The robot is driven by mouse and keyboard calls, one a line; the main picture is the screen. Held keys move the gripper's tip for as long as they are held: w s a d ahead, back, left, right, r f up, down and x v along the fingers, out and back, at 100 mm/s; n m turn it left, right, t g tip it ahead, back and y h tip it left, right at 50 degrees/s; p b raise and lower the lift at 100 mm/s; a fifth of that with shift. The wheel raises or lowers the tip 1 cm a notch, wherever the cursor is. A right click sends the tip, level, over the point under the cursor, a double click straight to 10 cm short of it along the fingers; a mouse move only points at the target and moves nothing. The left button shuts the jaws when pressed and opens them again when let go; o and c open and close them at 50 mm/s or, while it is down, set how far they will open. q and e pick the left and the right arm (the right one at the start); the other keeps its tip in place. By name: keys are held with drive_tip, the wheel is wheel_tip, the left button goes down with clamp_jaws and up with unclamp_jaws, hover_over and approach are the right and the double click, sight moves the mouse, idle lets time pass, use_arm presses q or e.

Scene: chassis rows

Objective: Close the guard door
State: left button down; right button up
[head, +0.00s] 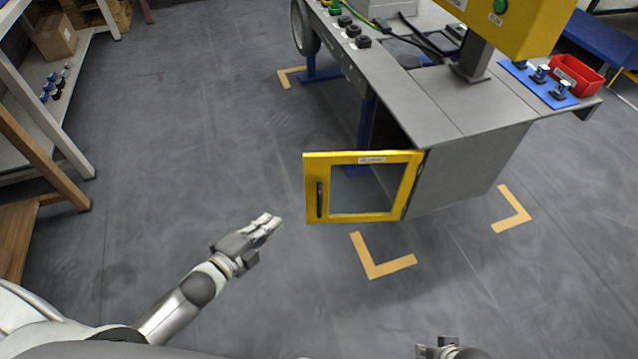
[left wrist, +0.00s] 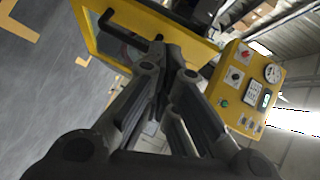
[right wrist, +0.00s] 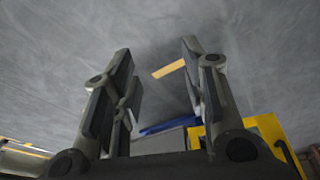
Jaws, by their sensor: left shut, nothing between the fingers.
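The guard door (head: 362,217) is a yellow frame with a clear pane, hinged at its right side on the grey workstation (head: 465,170). It stands swung open, out to the left of the cabinet. Its dark handle (head: 319,199) is on its left edge. My left gripper (head: 268,224) is shut and empty, left of the door and apart from it in the head view. The left wrist view shows the yellow door (left wrist: 95,35) and its handle (left wrist: 125,32) beyond the fingers. My right gripper (right wrist: 158,75) is open and empty; only its top shows at the head view's bottom edge.
A yellow control box (head: 510,25) stands on the workstation, with a red bin (head: 577,75) and a blue knob holder (head: 538,82) nearby. Orange corner marks (head: 385,268) lie on the floor. A shelf (head: 60,130) stands at the left. The floor between is clear.

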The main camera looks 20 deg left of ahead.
use_arm(q)
drive_tip(key=d+r+m+t+h+b, duration=0.1)
drive_tip(key=d+r+m+h+b, duration=0.1)
drive_tip(key=d+r+m+h, duration=0.3)
drive_tip(key=y+b, duration=0.2)
approach(327, 159)
drive_tip(key=w+d, duration=0.3)
drive_tip(key=shift+w+a+f+n, duration=0.3)
drive_tip(key=shift+w+a, duration=0.1)
drive_tip(key=shift+w, duration=0.15)
use_arm(e)
drive_tip(key=v, duration=0.8)
drive_tip(key=shift+w+d+t, duration=0.25)
drive_tip(key=shift+w+t, duration=0.05)
drive_tip(key=shift+r, duration=0.15)
